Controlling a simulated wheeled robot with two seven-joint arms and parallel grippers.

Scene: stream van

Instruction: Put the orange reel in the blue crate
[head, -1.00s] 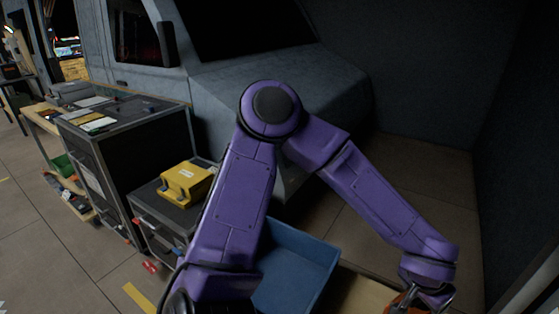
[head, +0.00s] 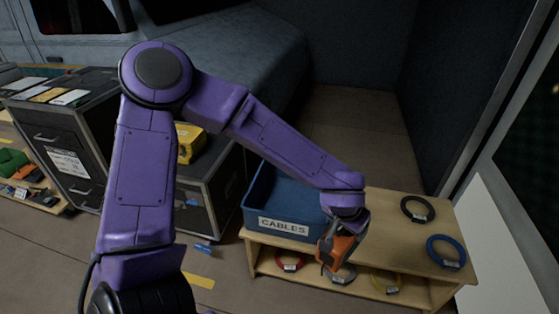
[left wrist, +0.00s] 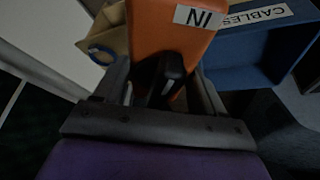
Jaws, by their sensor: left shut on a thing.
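My left gripper (head: 346,226) is shut on the orange reel (head: 340,247) and holds it beside the right end of the blue crate. In the left wrist view the orange reel (left wrist: 165,28) fills the top middle, with a white label reading "IN", between the fingers of my gripper (left wrist: 165,85). The blue crate (head: 262,203) sits on the left part of a wooden bench, with a white "CABLES" label on its front. It also shows in the left wrist view (left wrist: 250,75), right of the reel. My right gripper is not in view.
The wooden bench (head: 388,242) carries a black ring (head: 430,210) and a blue ring (head: 461,256) on its right part. Red, grey and yellow rings lie on its lower shelf. A yellow case (head: 186,150) on a black case stands left, behind my arm.

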